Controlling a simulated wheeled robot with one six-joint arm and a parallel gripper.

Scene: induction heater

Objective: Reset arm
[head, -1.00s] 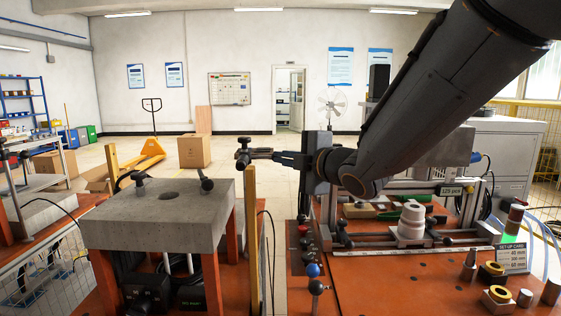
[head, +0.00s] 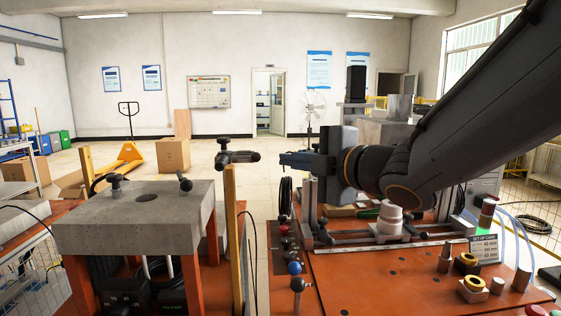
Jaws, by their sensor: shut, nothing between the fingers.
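My gripper (head: 284,159) is in the middle of the head view, pointing left, with its dark fingers shut and empty. It hangs above the back left part of the orange bench (head: 385,278), clear of the bench top. A black clamp-like fitting (head: 240,157) near the top of a yellow post is just left of the fingertips, with a small gap in the picture. My dark arm reaches in from the upper right and hides part of the bench's back. A white stepped part (head: 390,218) sits on the bench fixture, below and right of my gripper.
A grey block-topped stand (head: 135,218) is at the left, beside the yellow post (head: 231,230). Knobbed levers (head: 296,284) rise from the bench's left edge. A set-up card (head: 484,247) and brass-topped parts (head: 467,262) are at the right. Open floor lies behind.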

